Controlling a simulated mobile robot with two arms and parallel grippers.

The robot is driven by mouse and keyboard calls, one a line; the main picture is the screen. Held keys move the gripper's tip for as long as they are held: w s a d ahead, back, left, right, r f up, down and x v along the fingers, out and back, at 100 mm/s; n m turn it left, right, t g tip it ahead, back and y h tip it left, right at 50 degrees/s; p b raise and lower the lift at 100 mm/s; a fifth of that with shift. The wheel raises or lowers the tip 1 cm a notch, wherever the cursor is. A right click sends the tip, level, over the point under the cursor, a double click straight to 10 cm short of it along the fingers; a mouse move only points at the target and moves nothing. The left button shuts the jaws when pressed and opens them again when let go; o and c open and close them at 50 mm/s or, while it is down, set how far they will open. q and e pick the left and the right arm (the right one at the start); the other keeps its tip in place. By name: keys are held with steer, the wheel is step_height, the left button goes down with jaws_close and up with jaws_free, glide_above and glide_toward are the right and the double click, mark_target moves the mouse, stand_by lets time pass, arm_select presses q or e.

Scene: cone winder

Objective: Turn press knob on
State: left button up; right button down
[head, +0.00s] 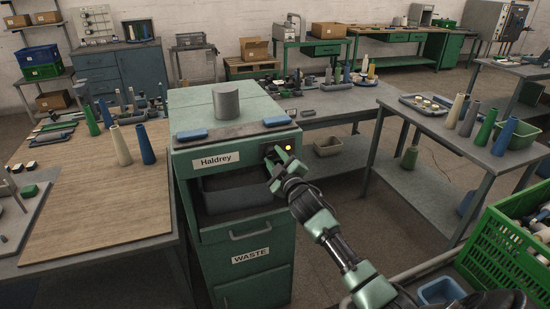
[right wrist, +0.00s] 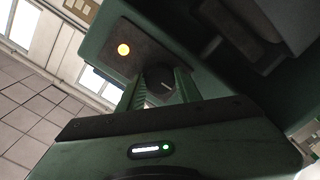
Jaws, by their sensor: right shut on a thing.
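The green Haldrey press (head: 232,130) stands in the middle of the head view, with a grey cylinder on its top. Its dark round knob (right wrist: 160,80) with a pale pointer line shows in the right wrist view, on a dark panel at the press's upper right front. A yellow lamp (right wrist: 124,50) glows beside the knob, and it also shows in the head view (head: 289,148). My right gripper (head: 278,160) is at this panel. Its two fingers (right wrist: 160,90) are shut on the knob, one on each side. In the head view the gripper hides most of the knob. My left gripper is not in view.
An open dark bin (head: 238,195) sits in the press front, above a drawer labelled WASTE (head: 250,255). A wooden-topped table (head: 95,190) with cones adjoins on the left. A green crate (head: 500,255) stands at the lower right. The floor right of the press is mostly free.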

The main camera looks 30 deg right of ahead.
steer(key=shift+m, duration=0.3)
steer(key=c, duration=1)
jaws_free()
steer(key=shift+o, duration=0.2)
steer(key=shift+s, duration=0.1)
steer(key=b+v, duration=0.1)
steer(key=v, duration=0.6)
steer(key=shift+s, duration=0.3)
steer(key=shift+a+f, duration=0.1)
